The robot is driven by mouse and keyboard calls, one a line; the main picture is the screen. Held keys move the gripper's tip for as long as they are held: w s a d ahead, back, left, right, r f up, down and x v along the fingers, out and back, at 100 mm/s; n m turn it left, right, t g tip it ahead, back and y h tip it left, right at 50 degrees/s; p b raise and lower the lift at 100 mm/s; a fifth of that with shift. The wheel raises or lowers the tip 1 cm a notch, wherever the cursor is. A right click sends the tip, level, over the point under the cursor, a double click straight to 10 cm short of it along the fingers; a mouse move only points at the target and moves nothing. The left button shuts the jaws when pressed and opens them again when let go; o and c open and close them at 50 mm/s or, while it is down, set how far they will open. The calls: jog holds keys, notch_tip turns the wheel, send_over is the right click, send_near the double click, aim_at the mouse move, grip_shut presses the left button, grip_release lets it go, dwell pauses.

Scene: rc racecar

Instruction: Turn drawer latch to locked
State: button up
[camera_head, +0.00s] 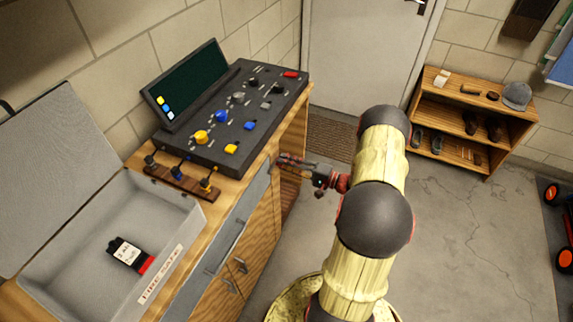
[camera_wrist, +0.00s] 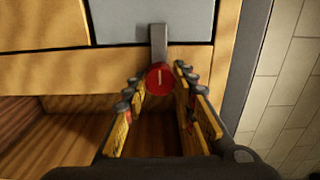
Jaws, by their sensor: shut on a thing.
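The drawer latch shows in the wrist view as a red round knob (camera_wrist: 159,79) with a white line and a grey bar (camera_wrist: 158,42). The bar points up across the wooden rail onto the grey drawer front (camera_wrist: 118,20). My gripper (camera_wrist: 159,84) has its fingers on either side of the red knob and is shut on it. In the head view my gripper (camera_head: 287,160) is at the far end of the workbench front, beside the grey drawer front (camera_head: 257,186). The latch is hidden there.
A dark control console (camera_head: 225,130) with coloured knobs stands on the workbench. An open grey case (camera_head: 75,240) holds a battery pack (camera_head: 128,254). An open compartment (camera_wrist: 80,125) lies under the rail. A wooden shoe shelf (camera_head: 468,115) stands back right; the floor (camera_head: 460,220) before it is clear.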

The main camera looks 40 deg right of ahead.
jog(key=o, duration=1.2)
jog(key=shift+c, duration=0.2)
jog(key=v, duration=1.2)
jog(key=shift+a, duration=0.1)
